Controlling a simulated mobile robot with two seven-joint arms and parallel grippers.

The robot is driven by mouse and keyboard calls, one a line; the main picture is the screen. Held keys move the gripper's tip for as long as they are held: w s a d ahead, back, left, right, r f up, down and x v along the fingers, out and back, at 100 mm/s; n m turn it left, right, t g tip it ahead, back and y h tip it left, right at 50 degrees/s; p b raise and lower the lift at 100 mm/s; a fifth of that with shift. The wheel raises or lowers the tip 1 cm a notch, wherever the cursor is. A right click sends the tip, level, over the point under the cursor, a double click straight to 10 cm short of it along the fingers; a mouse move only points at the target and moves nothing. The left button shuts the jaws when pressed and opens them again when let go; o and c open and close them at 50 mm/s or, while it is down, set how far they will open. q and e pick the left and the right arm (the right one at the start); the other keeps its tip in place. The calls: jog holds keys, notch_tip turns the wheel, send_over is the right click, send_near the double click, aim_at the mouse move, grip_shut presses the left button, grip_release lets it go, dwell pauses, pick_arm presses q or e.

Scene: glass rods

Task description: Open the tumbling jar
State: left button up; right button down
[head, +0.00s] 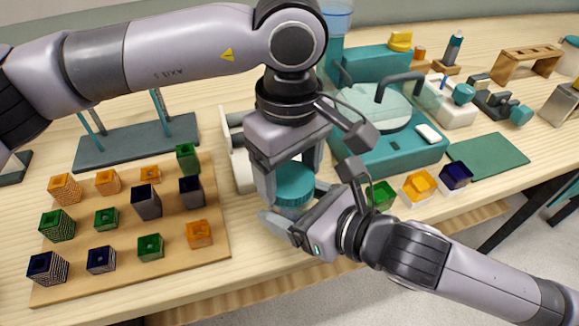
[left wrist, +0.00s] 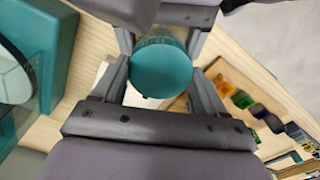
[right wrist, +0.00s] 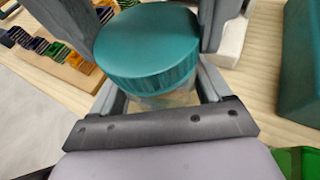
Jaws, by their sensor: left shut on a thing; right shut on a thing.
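The tumbling jar has a round teal lid (head: 295,183) over a clear glass body (head: 291,211). My left gripper (head: 292,182) comes from above and is shut on the lid, one finger on each side. The lid also shows between its fingers in the left wrist view (left wrist: 161,70). My right gripper (head: 296,214) comes from the front right, low down, and is shut on the jar's body. In the right wrist view the lid (right wrist: 148,45) stands above the glass body (right wrist: 165,98). The jar is upright. The lid appears seated on it; its lower edge is partly hidden by fingers.
A wooden board (head: 215,247) with several coloured cubes lies to the left. A teal machine (head: 400,150) with a round plate stands behind right. Green, orange and dark blue blocks (head: 419,186) sit near the right front edge. A green mat (head: 490,157) lies beyond.

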pick_arm(q)
jog(key=n, duration=0.6)
jog(key=shift+n, duration=0.3)
jog(key=n, duration=0.5)
jog(key=shift+n, duration=0.3)
jog(key=o, duration=1.2)
jog(key=shift+c, duration=0.2)
jog(key=shift+s, duration=0.1)
